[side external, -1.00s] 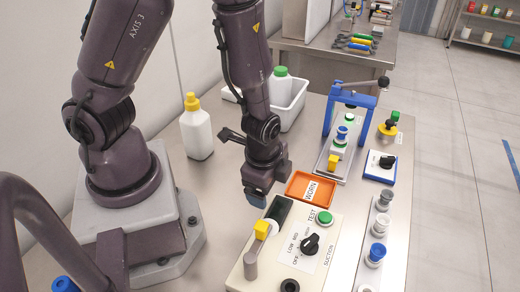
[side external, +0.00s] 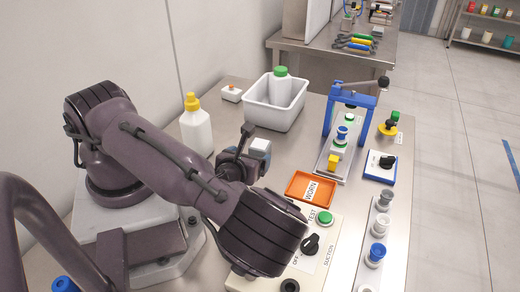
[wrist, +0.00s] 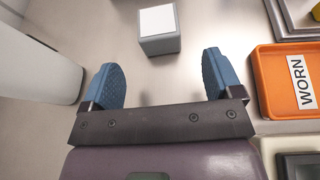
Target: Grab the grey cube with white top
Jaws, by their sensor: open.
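The grey cube with a white top (wrist: 158,28) stands on the steel table, at the top centre of the wrist view. In the side view the cube (side external: 261,146) shows just beyond my gripper, partly hidden by it. My gripper (wrist: 161,65) is open, its two blue-padded fingers spread wide with nothing between them. The cube lies ahead of the fingertips, roughly centred between them across the picture. In the side view my gripper (side external: 240,158) is low over the table and partly hidden by my arm.
An orange WORN tray (side external: 311,188) lies right of the cube. The suction panel (side external: 327,240) is in front, partly behind my arm. A white bottle with a yellow cap (side external: 196,130) stands to the left. A white bin (side external: 275,115) is behind. The blue-framed press (side external: 349,110) is at right.

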